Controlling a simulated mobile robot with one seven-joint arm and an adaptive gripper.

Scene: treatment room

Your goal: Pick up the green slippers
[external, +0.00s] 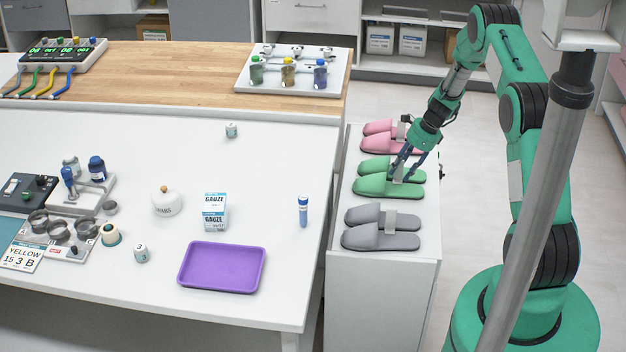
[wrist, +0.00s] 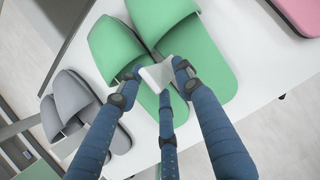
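The green slippers (external: 388,181) lie side by side on the white cabinet top, between the pink pair and the grey pair. A white band joins them. In the wrist view the green slippers (wrist: 197,48) fill the upper middle, and the white band (wrist: 159,75) shows between my fingertips. My gripper (external: 405,172) points down over the slippers, its blue-grey fingers spread around the band. In the wrist view the fingertips of my gripper (wrist: 157,78) stand apart, close to the band's edges; I cannot tell whether they touch it. The fingers hide part of the slippers.
Pink slippers (external: 388,139) lie behind and grey slippers (external: 382,228) in front on the same cabinet (external: 378,268). The white table (external: 120,135) to the left holds a purple tray (external: 222,267), a gauze box (external: 214,212) and a blue-capped tube (external: 303,212).

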